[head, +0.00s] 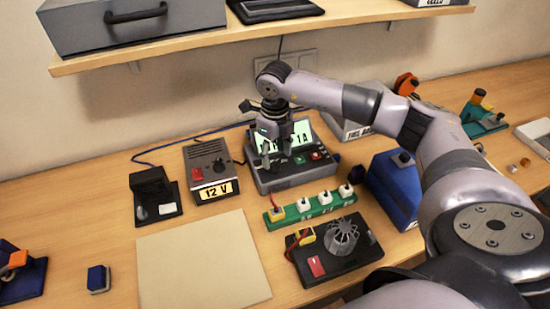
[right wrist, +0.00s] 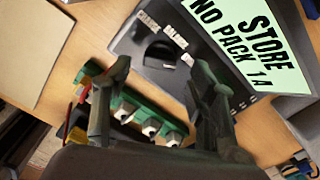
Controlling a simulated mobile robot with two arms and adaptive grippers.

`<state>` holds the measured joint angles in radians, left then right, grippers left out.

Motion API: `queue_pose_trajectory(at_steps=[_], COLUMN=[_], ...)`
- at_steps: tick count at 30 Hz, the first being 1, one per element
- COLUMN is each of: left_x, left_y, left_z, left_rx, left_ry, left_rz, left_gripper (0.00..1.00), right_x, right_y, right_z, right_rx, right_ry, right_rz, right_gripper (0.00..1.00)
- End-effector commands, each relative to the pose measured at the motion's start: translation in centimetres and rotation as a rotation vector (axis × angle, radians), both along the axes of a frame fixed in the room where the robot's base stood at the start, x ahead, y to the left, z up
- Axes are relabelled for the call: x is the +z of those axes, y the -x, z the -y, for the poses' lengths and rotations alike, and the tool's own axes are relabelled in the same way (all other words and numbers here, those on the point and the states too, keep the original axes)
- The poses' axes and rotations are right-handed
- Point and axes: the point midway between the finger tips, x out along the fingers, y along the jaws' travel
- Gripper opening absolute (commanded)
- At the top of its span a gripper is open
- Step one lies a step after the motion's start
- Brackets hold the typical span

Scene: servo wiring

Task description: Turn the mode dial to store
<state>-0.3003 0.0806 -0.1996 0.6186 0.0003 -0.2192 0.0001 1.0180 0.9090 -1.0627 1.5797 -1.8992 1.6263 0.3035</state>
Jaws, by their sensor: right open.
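The charger (head: 290,180) is a grey box with a tilted lit screen (head: 302,134), standing on the table near the wall. My right gripper (head: 272,150) is over the left part of the charger and hides the dial in the head view. In the right wrist view the gripper (right wrist: 163,78) has its fingers apart with nothing between them, and the dial shows beyond the fingertips.
A 12 V supply (head: 211,172) stands left of the charger. A green strip with several sockets (head: 310,207) and a black board with a grey fan (head: 341,236) lie in front. A blue box (head: 395,188) is to the right. A bare tan mat (head: 200,262) lies front left.

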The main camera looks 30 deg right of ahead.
Motion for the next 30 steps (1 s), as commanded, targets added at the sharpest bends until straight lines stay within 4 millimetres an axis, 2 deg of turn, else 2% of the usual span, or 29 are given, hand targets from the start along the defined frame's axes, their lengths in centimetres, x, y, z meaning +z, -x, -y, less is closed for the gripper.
queue_pose_trajectory(at_steps=[1,6,12,18,30], left_x=[0.0,0.0,0.0,0.0,0.0], left_y=[0.0,-0.1,-0.1,-0.1,-0.1], left_z=[0.0,0.0,0.1,0.1,0.1], left_rx=[0.000,0.000,0.000,0.000,-0.001], left_ry=[0.000,0.000,0.001,0.001,0.001], left_rz=[0.000,0.001,0.001,0.001,0.001], left_gripper=[0.40,0.40,0.40,0.40,0.40], right_x=[1.2,5.0,8.2,9.4,9.4], right_y=[-0.1,-0.1,-0.1,0.0,0.0], right_z=[0.0,0.0,0.0,0.0,0.0], right_rx=[0.000,-0.001,0.000,0.000,-0.001], right_ry=[0.000,0.001,0.000,0.000,0.000], right_rz=[0.005,0.005,0.004,0.001,0.001], right_gripper=[0.52,0.52,0.52,0.52,0.52])
